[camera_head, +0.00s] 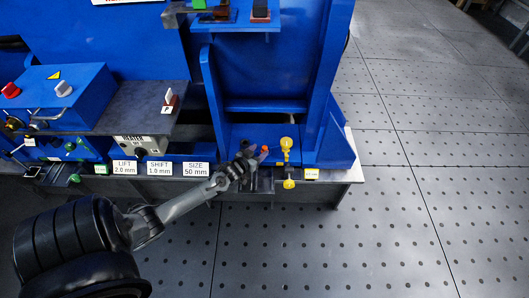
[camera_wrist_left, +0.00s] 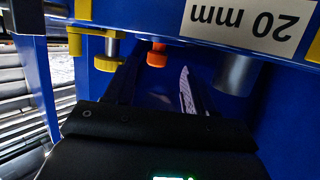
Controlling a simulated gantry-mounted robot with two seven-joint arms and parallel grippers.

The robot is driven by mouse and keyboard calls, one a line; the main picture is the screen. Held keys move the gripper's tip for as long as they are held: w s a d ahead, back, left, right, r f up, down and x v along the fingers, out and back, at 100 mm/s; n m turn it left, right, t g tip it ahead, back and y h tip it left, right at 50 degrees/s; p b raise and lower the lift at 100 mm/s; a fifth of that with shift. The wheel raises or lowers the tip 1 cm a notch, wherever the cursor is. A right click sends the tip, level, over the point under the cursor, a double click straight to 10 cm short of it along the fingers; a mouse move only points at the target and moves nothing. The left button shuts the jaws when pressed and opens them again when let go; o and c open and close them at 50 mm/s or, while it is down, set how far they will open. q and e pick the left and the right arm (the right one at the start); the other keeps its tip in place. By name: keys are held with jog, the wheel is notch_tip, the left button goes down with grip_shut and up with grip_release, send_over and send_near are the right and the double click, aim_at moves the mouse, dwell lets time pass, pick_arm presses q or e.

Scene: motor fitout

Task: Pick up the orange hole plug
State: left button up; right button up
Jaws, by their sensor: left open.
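The orange hole plug (camera_head: 265,149) is a small bright piece at the blue fixture, just right of my left gripper (camera_head: 247,160) in the head view. In the left wrist view the orange hole plug (camera_wrist_left: 157,55) shows as a short orange cylinder against the blue edge. My left gripper (camera_wrist_left: 160,78) is open there, its dark fingers on either side of the line to the plug. Nothing shows between the fingers. I cannot tell whether a finger touches the plug. My right gripper is not in view.
Yellow posts (camera_head: 287,150) stand close right of the plug; a yellow one (camera_wrist_left: 110,55) also shows in the left wrist view. A grey cylinder (camera_wrist_left: 237,72) hangs under the 20 mm label (camera_wrist_left: 245,18). Blue fixture walls (camera_head: 312,100) rise behind. Open floor (camera_head: 400,220) lies right.

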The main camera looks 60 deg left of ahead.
aim_at(263, 149)
pick_arm(q)
jog(key=b+x, duration=0.1)
jog(key=x, duration=0.1)
jog(key=b+x, duration=0.2)
jog(key=shift+w+d+f, duration=0.1)
jog(key=shift+w+d, duration=0.05)
jog(key=shift+d, duration=0.05)
jog(key=shift+w+a, duration=0.15)
jog(key=shift+w, duration=0.15)
jog(key=shift+s, duration=0.1)
jog(key=shift+c, duration=0.3)
jog(key=c, duration=0.9)
